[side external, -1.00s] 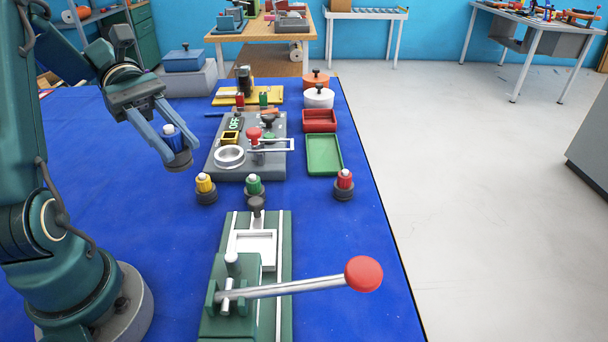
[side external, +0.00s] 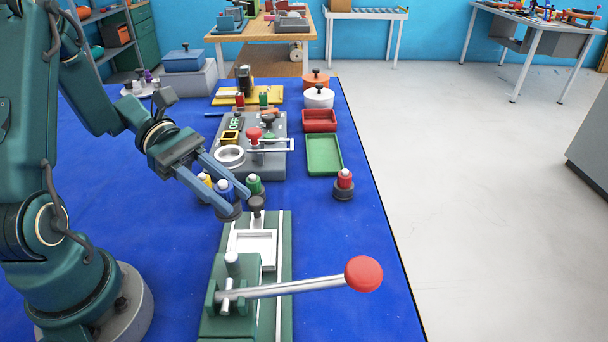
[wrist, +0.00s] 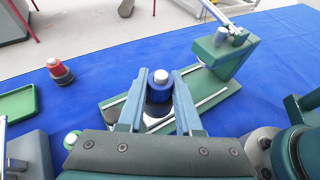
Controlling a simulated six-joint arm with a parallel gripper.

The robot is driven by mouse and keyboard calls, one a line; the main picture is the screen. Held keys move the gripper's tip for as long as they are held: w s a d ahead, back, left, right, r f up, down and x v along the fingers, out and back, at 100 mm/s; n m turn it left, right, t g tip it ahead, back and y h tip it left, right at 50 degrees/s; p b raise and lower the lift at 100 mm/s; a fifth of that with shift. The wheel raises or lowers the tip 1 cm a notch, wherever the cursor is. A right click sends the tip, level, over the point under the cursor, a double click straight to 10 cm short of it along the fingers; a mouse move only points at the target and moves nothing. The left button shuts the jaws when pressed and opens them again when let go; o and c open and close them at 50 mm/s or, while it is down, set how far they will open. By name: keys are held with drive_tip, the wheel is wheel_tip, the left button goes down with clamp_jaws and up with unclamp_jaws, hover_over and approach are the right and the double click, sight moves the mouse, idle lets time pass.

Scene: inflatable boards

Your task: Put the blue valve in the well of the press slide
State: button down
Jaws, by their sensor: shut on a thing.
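The blue valve (side external: 224,190) has a white top and a dark base. My gripper (side external: 227,195) is shut on it and holds it up near the far end of the press, in front of the yellow and green valves. In the wrist view the blue valve (wrist: 159,86) sits between the two blue fingers (wrist: 158,100). The press slide (side external: 255,246) is a pale frame with a square well, on rails of the green press (side external: 285,270). Its dark knob (side external: 257,205) is just right of the held valve. In the wrist view the valve and fingers hide much of the slide.
A yellow valve (side external: 205,180) and a green valve (side external: 254,185) stand close behind my gripper. A red valve (side external: 344,184) stands to the right. The press lever with its red ball (side external: 363,274) reaches out to the right. The blue mat (side external: 350,230) is clear around the red valve.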

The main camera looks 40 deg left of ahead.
sight(233, 202)
drive_tip(key=x, duration=0.4)
drive_tip(key=shift+w+d+f, duration=0.1)
drive_tip(key=shift+d+f, duration=0.05)
drive_tip(key=shift+f, duration=2.35)
drive_tip(key=c, duration=0.6)
unclamp_jaws()
